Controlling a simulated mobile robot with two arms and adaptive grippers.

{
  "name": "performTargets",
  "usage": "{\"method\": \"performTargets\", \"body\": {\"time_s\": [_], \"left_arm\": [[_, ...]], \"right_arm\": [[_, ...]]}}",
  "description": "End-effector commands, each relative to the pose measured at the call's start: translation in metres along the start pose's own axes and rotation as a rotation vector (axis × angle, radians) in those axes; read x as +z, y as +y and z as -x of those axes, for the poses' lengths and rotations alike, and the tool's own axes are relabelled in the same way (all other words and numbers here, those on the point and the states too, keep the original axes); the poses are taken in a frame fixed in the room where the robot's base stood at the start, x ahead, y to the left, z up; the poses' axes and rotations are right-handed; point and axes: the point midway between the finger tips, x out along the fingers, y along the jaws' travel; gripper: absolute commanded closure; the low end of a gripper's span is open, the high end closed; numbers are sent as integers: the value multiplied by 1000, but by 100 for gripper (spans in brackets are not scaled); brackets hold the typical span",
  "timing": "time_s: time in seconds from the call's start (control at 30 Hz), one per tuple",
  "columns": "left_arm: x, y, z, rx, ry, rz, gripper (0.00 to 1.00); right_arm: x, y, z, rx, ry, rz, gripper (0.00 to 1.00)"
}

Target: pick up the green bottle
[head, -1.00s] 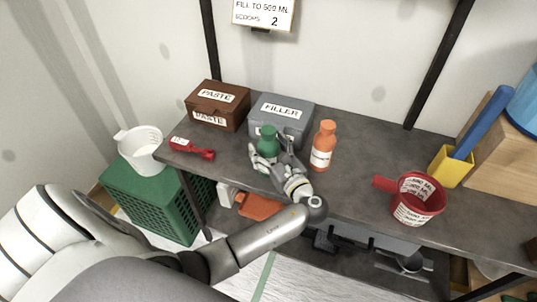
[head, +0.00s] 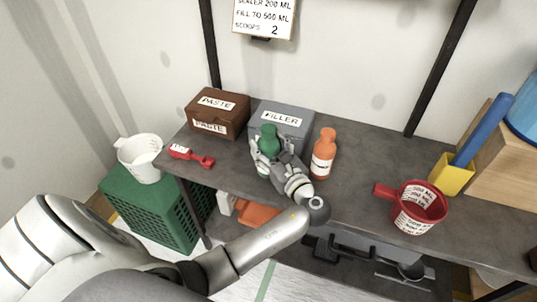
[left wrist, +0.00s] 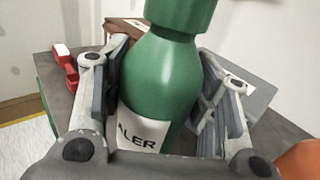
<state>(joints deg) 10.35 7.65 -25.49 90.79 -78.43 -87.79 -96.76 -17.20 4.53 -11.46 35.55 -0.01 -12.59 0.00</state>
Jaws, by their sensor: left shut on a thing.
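The green bottle (head: 270,139) stands upright on the dark shelf top, in front of the grey FILLER box. In the left wrist view the green bottle (left wrist: 163,75) fills the middle, with a white label ending in "ALER". My left gripper (head: 268,158) is shut on it, one finger on each side of its body; the fingers (left wrist: 160,100) also show in the left wrist view. My right gripper is not in view.
An orange bottle (head: 323,154) stands close to the right of the gripper. The FILLER box (head: 298,112) and brown PASTE box (head: 227,122) are behind. A red scoop (head: 190,156) lies left; a red measuring cup (head: 417,204) stands right. Bare shelf lies between.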

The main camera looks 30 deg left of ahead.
Motion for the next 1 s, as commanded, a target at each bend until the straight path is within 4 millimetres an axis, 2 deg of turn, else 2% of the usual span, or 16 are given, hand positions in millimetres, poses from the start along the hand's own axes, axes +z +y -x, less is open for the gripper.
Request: {"method": "performTargets", "body": {"time_s": [0.3, 0.5, 0.7, 1.0], "left_arm": [[60, 35, 38, -1, 2, 6, 83], [76, 65, 69, -1, 3, 2, 83], [90, 86, 91, -1, 1, 0, 83], [98, 96, 101, 0, 0, 0, 83]], "right_arm": [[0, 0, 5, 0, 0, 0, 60], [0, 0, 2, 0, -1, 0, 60], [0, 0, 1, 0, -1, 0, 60], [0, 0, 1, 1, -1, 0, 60]]}}
